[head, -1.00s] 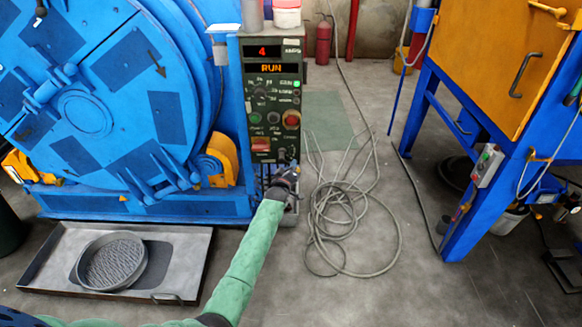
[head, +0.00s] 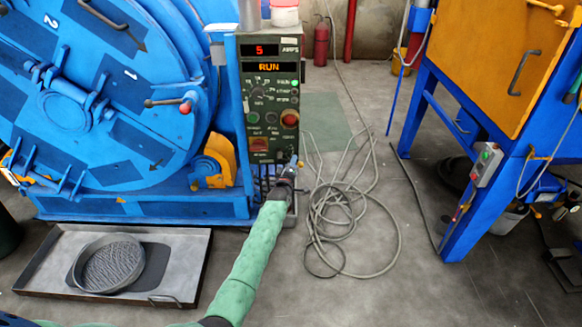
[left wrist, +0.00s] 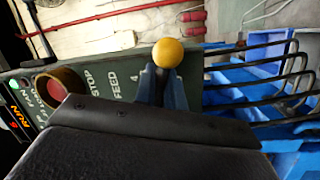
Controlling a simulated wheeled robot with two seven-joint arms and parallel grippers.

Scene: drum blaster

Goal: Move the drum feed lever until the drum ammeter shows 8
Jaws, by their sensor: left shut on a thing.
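The drum ammeter (head: 260,50) is a red digit display at the top of the dark green control panel (head: 275,105); it reads 5, with AMPS beside it. The drum feed lever has a yellow ball knob (left wrist: 167,52) in the left wrist view, next to the word FEED and a 4. My left gripper (head: 288,172) is at the lower right of the panel in the head view. In the left wrist view its blue fingers (left wrist: 158,88) are shut on the lever just below the knob. The lever's stem is mostly hidden between them. My right gripper is out of view.
An amber display (head: 268,67) reads RUN. A red button (head: 290,119) sits above the lever. The big blue drum (head: 95,100) stands left of the panel. Black curved bars (left wrist: 270,85) lie beside the lever. Loose cable (head: 345,215) covers the floor to the right.

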